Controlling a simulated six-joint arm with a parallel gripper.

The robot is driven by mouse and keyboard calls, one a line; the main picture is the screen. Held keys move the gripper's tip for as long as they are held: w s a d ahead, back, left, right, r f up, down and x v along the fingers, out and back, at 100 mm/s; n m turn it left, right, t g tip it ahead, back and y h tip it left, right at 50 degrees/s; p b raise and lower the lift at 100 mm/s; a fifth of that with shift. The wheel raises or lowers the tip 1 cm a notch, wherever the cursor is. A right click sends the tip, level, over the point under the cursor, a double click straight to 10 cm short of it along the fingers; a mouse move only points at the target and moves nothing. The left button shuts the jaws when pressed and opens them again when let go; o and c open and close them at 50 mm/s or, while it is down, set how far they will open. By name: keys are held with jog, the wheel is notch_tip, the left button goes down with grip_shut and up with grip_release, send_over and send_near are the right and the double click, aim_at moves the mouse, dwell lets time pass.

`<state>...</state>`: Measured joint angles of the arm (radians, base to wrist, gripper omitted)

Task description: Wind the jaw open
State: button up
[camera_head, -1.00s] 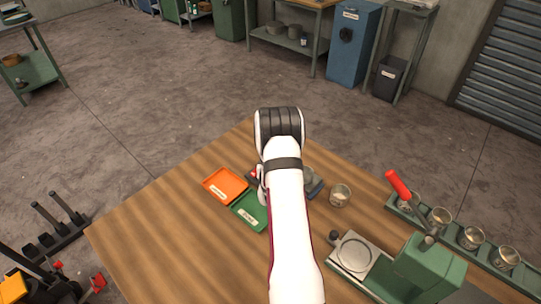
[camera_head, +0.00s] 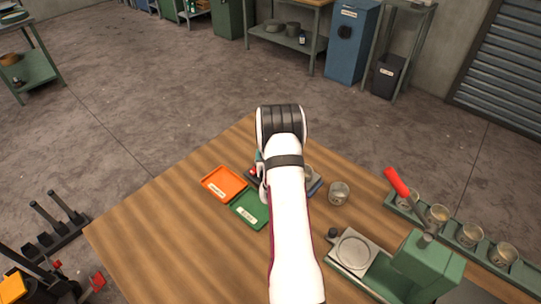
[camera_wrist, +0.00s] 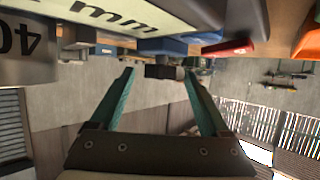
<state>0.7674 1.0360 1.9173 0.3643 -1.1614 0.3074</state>
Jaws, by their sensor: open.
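My gripper (camera_wrist: 160,71) is open in the wrist view, its two teal fingers spread apart. A small dark knob or screw end (camera_wrist: 164,72) shows between the fingertips, with a gap on both sides. A blue body (camera_wrist: 162,47), perhaps the device with the jaw, is just beyond it at the top. In the head view my white arm hides most of this device; only a grey and blue part (camera_head: 314,184) shows right of the arm. The jaw itself and its opening cannot be made out.
An orange tray (camera_head: 224,183) and a green tray (camera_head: 250,210) lie left of my arm. A metal cup (camera_head: 339,193) stands to the right. A green press with a red lever (camera_head: 397,182) and a rack of cups (camera_head: 469,235) are farther right. The wooden table's (camera_head: 170,245) left front is bare.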

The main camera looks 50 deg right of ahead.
jog(key=v, duration=1.5)
jog(key=shift+s+a+r, duration=0.2)
jog(key=shift+a, duration=0.05)
jog(key=w+d+r+m+g+h, duration=0.2)
jog(key=w+d+m+g+h, duration=0.15)
jog(key=w, duration=0.25)
jog(key=w+a+f+m+g, duration=0.3)
jog(key=w+a+m+g, duration=0.1)
jog(key=a, duration=0.2)
jog(key=x, duration=1.4)
jog(key=shift+s+d+r, duration=0.15)
jog(key=shift+d, duration=0.2)
grip_shut()
